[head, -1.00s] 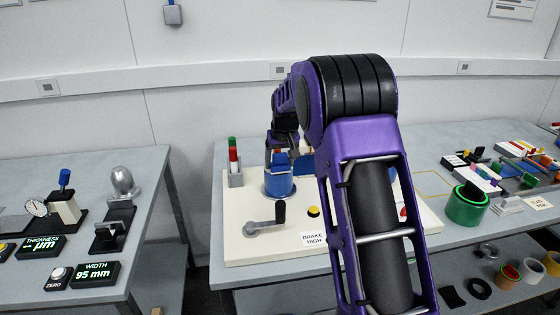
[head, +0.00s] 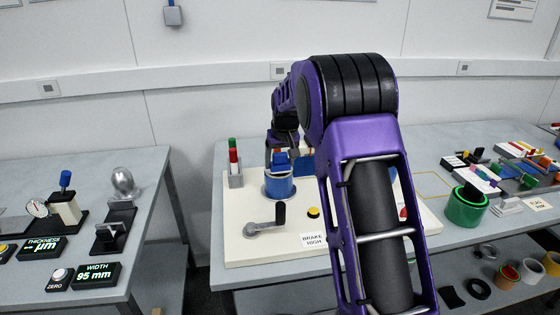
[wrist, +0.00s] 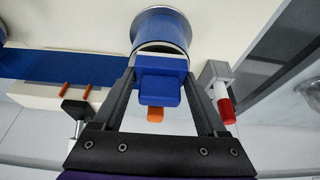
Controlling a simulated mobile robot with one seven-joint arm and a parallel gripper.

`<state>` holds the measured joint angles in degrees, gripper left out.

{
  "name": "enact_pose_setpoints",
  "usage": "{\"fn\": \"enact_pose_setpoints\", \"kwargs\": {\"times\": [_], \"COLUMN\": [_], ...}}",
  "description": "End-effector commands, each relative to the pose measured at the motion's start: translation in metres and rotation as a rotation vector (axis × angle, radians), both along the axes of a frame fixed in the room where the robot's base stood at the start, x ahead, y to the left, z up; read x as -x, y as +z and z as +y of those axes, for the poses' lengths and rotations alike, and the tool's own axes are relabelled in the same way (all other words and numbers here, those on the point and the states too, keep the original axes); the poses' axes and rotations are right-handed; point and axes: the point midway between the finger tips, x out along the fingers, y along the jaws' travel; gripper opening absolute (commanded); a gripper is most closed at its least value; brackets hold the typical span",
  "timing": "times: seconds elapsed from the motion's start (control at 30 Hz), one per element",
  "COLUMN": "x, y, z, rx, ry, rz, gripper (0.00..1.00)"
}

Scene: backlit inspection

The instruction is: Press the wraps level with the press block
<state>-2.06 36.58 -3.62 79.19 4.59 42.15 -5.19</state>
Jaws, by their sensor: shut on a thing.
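My gripper (wrist: 161,73) is shut on the blue press block (wrist: 160,86), which sits between its two dark fingers in the wrist view. In the head view, the press block (head: 281,161) is just above the blue wraps (head: 279,187) on the white machine base. The wraps (wrist: 161,25) show in the wrist view as a blue roll with a pale rim around the core, at the block's far side. I cannot tell whether block and roll touch. An orange piece (wrist: 155,114) shows below the block. My arm hides part of the machine's right side.
A crank with a black handle (head: 280,214) and a yellow button (head: 313,212) are in front of the roll. A holder with red and green pieces (head: 234,165) stands to its left. A green roll (head: 466,208) stands at right. The left table (head: 140,215) holds gauges.

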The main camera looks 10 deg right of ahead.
Motion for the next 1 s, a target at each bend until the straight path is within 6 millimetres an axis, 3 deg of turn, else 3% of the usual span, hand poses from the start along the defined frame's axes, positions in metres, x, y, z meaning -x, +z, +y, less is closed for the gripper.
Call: {"fn": "enact_pose_setpoints", "kwargs": {"times": [0.1, 0.6, 1.0], "x": [-0.001, -0.001, -0.001], "y": [0.015, 0.053, 0.06], "z": [0.0, 0.0, 0.0], "rx": [0.0, 0.001, 0.0], "ry": [0.0, 0.0, 0.0], "rz": [-0.003, -0.007, -0.005], "gripper": [0.3, 0.3, 0.3]}}
